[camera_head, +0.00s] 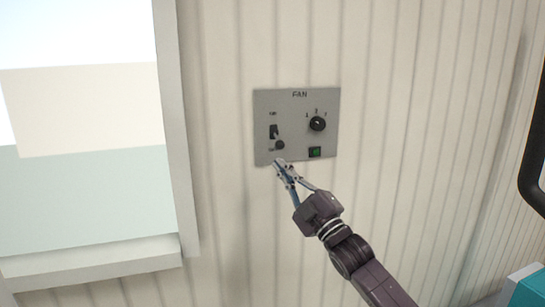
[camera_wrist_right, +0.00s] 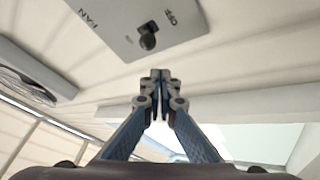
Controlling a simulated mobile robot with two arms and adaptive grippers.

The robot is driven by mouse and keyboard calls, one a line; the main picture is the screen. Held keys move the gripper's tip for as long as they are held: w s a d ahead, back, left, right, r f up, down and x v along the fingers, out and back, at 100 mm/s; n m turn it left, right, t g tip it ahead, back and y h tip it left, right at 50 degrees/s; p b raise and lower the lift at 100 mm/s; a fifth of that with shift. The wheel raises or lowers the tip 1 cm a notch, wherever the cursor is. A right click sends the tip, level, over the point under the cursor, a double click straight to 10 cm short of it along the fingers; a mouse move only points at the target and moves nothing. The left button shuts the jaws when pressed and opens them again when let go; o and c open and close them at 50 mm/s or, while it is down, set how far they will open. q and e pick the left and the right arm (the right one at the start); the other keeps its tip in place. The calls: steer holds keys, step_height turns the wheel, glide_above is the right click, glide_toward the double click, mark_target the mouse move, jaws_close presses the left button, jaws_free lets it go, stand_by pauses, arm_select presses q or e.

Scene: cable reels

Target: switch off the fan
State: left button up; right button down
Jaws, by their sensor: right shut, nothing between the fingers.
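The grey fan panel (camera_head: 294,100) is mounted on the pale ribbed wall and marked FAN. Its left side carries a dark toggle switch (camera_head: 273,131) whose round black tip (camera_head: 279,145) sits low, in front of the lower label. In the right wrist view the panel (camera_wrist_right: 112,22) shows the black tip (camera_wrist_right: 148,41) and the word OFF. My right gripper (camera_head: 280,162) is shut and empty, its fingertips just below the black tip, in front of the panel's lower edge. The fingertips (camera_wrist_right: 160,75) look apart from the tip in the wrist view. My left gripper is not in view.
A dark rotary knob (camera_head: 317,123) and a green indicator (camera_head: 315,152) sit on the panel's right side. A window with a white frame (camera_head: 176,130) is to the left. A teal object (camera_head: 525,290) stands at the lower right. The wall around the panel is bare.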

steer(key=d+f+m+g+h, duration=0.1)
steer(key=d+f+m+h, duration=0.3)
steer(key=f, duration=1.2)
steer(key=d+f+m+g+h, duration=0.1)
steer(key=d+f+m+h, duration=0.25)
steer(key=f, duration=1.35)
steer(key=s+d+f+m+g+h, duration=0.1)
steer(key=s+d+f+g, duration=0.1)
steer(key=s+f, duration=0.5)
steer(key=s+d+f+m+g+h, duration=0.1)
steer(key=s+d+f+m+g, duration=0.1)
steer(key=f, duration=1)
steer(key=s+d+f+m+g+h, duration=0.1)
steer(key=s+d+f+g, duration=0.15)
steer(key=s+f, duration=0.45)
steer(key=s+d+f+m+g+h, duration=0.1)
steer(key=s+d+f+g, duration=0.1)
steer(key=s+f, duration=0.9)
steer(key=s+d+f+m+g+h, duration=0.1)
steer(key=s+d+f+m+g, duration=0.1)
steer(key=s+f, duration=0.9)
steer(key=s+d+f+m+g, duration=0.1)
steer(key=s+f, duration=0.3)
steer(key=s, duration=1.1)
steer(key=s+d+f+m+g, duration=0.1)
steer(key=s+f+g, duration=0.3)
steer(key=s, duration=1.1)
steer(key=shift+f+g+h, duration=0.3)
steer(key=shift+g+h, duration=0.05)
steer(key=shift+h, duration=0.1)
